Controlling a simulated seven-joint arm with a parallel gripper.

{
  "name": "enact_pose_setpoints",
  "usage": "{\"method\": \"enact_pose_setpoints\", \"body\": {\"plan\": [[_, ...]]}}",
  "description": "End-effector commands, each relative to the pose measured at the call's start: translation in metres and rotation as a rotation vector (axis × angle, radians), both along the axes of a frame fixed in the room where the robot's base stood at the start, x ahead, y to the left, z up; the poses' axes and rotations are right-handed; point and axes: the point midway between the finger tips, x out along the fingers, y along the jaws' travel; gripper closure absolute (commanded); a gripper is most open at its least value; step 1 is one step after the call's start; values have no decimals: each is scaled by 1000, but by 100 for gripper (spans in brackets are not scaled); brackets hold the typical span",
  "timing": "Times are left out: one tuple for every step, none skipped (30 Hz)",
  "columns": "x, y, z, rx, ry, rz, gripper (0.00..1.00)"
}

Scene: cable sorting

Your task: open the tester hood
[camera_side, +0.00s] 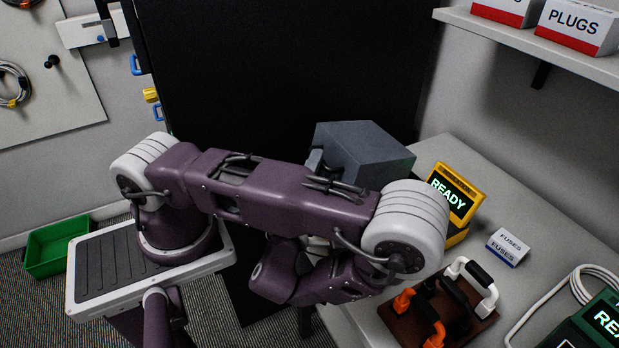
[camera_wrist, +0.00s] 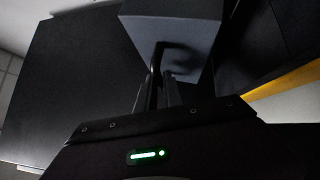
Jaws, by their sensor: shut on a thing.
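The tester hood (camera_side: 365,152) is a grey box-like cover, seen left of the yellow tester (camera_side: 452,196) with a READY screen. The hood looks tilted; how far it stands open I cannot tell. In the wrist view the hood (camera_wrist: 175,38) is above and ahead of my gripper (camera_wrist: 167,82). The fingers are shut on the hood's dark handle (camera_wrist: 155,62), just under its grey face. In the side view my arm hides the fingers, and the hood covers part of the tester's left side.
A brown rack (camera_side: 450,312) with orange, black and white handles stands on the table in front of the tester. A FUSES box (camera_side: 507,247) and a green device (camera_side: 592,325) with a pale cable are at right. A shelf (camera_side: 535,42) hangs above. A large black panel (camera_side: 280,65) stands behind.

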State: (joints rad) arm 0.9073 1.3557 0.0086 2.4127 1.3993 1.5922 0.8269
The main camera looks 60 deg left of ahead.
Motion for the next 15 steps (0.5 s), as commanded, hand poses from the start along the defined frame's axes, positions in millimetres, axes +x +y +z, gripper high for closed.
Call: {"method": "enact_pose_setpoints", "body": {"plan": [[4, 0, 9, -5, -8, 2, 100], [7, 0, 15, -6, 5, 3, 100], [11, 0, 22, -7, 46, 3, 100], [15, 0, 27, -8, 74, 2, 100], [18, 1, 31, -9, 103, 4, 100], [23, 1, 37, -10, 141, 3, 100], [27, 1, 42, -10, 169, 3, 100], [30, 1, 46, -10, 197, 4, 100], [36, 1, 52, -11, 234, 3, 100], [40, 1, 56, -11, 261, 4, 100], [44, 1, 59, -12, 289, 2, 100], [50, 1, 64, -13, 326, 4, 100], [55, 2, 68, -13, 353, 4, 100], [59, 1, 72, -13, 382, 4, 100], [66, 2, 76, -14, 419, 4, 100]]}}
